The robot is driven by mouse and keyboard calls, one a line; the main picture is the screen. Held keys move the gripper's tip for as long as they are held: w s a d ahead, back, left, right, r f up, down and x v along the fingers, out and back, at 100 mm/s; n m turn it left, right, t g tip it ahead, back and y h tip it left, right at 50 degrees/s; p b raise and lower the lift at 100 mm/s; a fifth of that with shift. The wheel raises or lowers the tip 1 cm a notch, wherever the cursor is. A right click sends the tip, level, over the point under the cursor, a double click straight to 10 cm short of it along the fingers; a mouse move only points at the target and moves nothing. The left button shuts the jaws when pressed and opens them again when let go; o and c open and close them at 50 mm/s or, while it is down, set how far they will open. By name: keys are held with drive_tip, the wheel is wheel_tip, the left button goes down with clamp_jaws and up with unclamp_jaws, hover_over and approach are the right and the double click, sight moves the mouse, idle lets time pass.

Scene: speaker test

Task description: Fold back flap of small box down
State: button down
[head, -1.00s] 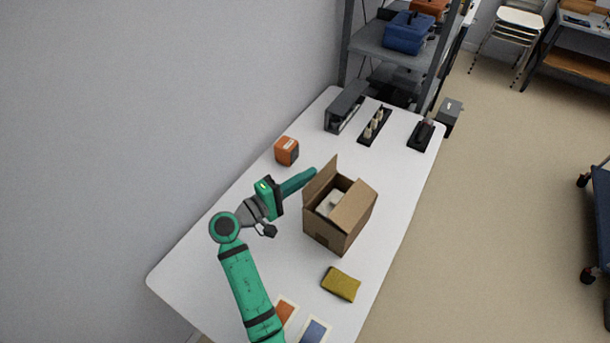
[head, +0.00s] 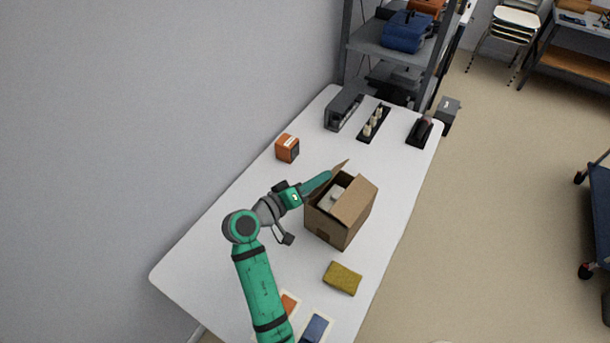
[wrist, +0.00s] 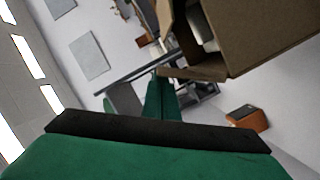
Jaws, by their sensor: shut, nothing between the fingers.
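The small brown cardboard box (head: 328,226) stands on the white table, with a pale item (head: 337,192) partly visible inside. Another flap (head: 358,204) lies over the right side of the opening. My gripper (head: 319,182) is shut, at the outer left side of the raised flap, and appears to touch it. In the wrist view the green fingers (wrist: 161,95) are together, close to the edge of a flap (wrist: 195,73); the box (wrist: 250,35) fills the upper right.
An orange box (head: 287,148) stands behind my gripper. A yellow sponge (head: 342,278) lies in front of the box, near blue (head: 316,327) and orange cards. Dark holders (head: 373,123) stand at the table's far end. A wall runs along the left.

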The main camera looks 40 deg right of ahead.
drive_tip(key=shift+s+d+f+m+y, duration=0.1)
drive_tip(key=shift+s+f+m+y, duration=0.1)
drive_tip(key=shift+s+m, duration=0.3)
drive_tip(key=shift+s+d+f+m+y, duration=0.15)
drive_tip(key=shift+s+m, duration=0.15)
drive_tip(key=shift+m, duration=0.4)
drive_tip(key=shift+s+d+f+m+t+y, duration=0.15)
drive_tip(key=shift+s+f+m+t, duration=0.15)
drive_tip(key=shift+m, duration=0.3)
drive_tip(key=shift+s+f+m+t+y, duration=0.1)
drive_tip(key=shift+s+f+m+t, duration=0.1)
drive_tip(key=shift+s+m+t, duration=0.3)
drive_tip(key=shift+s+f, duration=0.1)
drive_tip(key=shift+f, duration=0.3)
drive_tip(key=shift+s+d, duration=0.15)
